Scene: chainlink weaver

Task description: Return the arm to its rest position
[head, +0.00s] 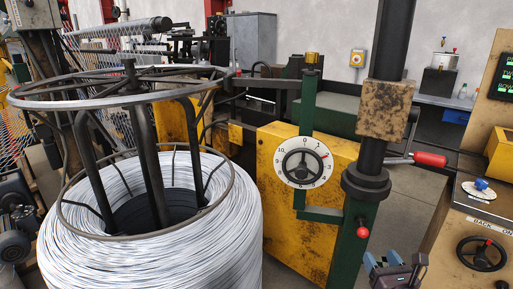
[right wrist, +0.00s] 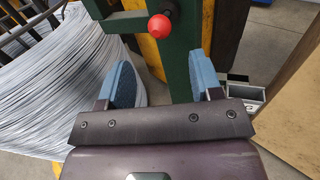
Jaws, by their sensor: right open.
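My right gripper (head: 394,262) shows at the bottom edge of the head view, right of centre. In the right wrist view its two blue-padded fingers (right wrist: 163,80) stand wide apart with nothing between them. The green post (head: 352,235) with a red ball knob (head: 363,232) is close by. In the right wrist view the red knob (right wrist: 159,27) and the green post (right wrist: 180,55) lie beyond the fingers, apart from them as far as I can tell. My left gripper is in neither view.
A large wire coil (head: 150,240) under a ring frame stands at left. A numbered dial (head: 303,162) sits before a yellow cabinet (head: 270,215). A red-handled lever (head: 430,159) juts from the post. A console with a black handwheel (head: 482,253) is at right. Grey floor (head: 410,215) lies between.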

